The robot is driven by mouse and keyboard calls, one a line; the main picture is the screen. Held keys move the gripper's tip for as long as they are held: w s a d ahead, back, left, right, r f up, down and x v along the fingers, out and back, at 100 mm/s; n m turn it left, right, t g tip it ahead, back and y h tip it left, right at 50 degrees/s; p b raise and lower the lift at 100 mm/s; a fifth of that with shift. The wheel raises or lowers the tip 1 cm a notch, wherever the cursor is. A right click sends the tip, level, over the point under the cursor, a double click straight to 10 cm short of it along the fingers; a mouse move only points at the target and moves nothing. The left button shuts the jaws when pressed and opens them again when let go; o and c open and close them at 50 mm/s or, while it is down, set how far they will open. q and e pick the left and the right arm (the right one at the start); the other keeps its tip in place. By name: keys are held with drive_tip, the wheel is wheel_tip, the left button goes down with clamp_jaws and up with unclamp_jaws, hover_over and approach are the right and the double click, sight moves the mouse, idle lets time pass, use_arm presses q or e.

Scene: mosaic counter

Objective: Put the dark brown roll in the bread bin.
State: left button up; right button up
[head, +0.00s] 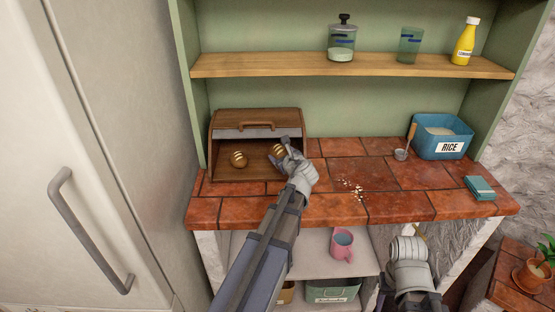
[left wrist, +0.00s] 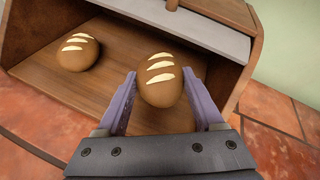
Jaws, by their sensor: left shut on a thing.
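The bread bin (head: 228,175) is a wooden box with its front open, at the left of the counter. My left gripper (head: 285,152) reaches into the right side of its mouth. It is shut on a dark brown roll with pale slashes (left wrist: 162,90), held between the two purple fingers over the bin's wooden floor. In the head view this roll (head: 278,150) is partly covered by the gripper. A similar brown roll (head: 239,158) lies in the bin to the left and also shows in the left wrist view (left wrist: 78,52). Whether the held roll touches the floor I cannot tell.
Pale crumbs (head: 354,190) lie on the red tiled counter (head: 335,210). A scoop (head: 401,154), a blue rice tub (head: 442,138) and a teal block (head: 480,187) are at the right. A wooden shelf (head: 290,68) runs above the bin. My right arm is low at the right.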

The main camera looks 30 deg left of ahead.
sight(278, 157)
use_arm(q)
drive_tip(key=shift+w+a+f, duration=0.1)
drive_tip(key=shift+w+a, duration=0.6)
drive_tip(key=shift+w, duration=0.05)
drive_tip(key=shift+s+a+f+b, duration=0.1)
drive_tip(key=shift+f+b, duration=0.45)
drive_tip(key=shift+f, duration=0.05)
drive_tip(key=shift+s+a+f+b, duration=0.1)
drive_tip(key=shift+f+b, duration=0.45)
drive_tip(key=shift+f, duration=0.05)
drive_tip(key=shift+d+f+b, duration=0.5)
drive_tip(key=shift+b, duration=0.25)
drive_tip(key=shift+a, duration=0.25)
drive_tip(key=shift+d+f, duration=0.15)
drive_tip(key=shift+f, duration=0.05)
drive_tip(key=o, duration=1.3)
drive_tip(key=shift+o, duration=0.2)
drive_tip(key=shift+r, duration=0.15)
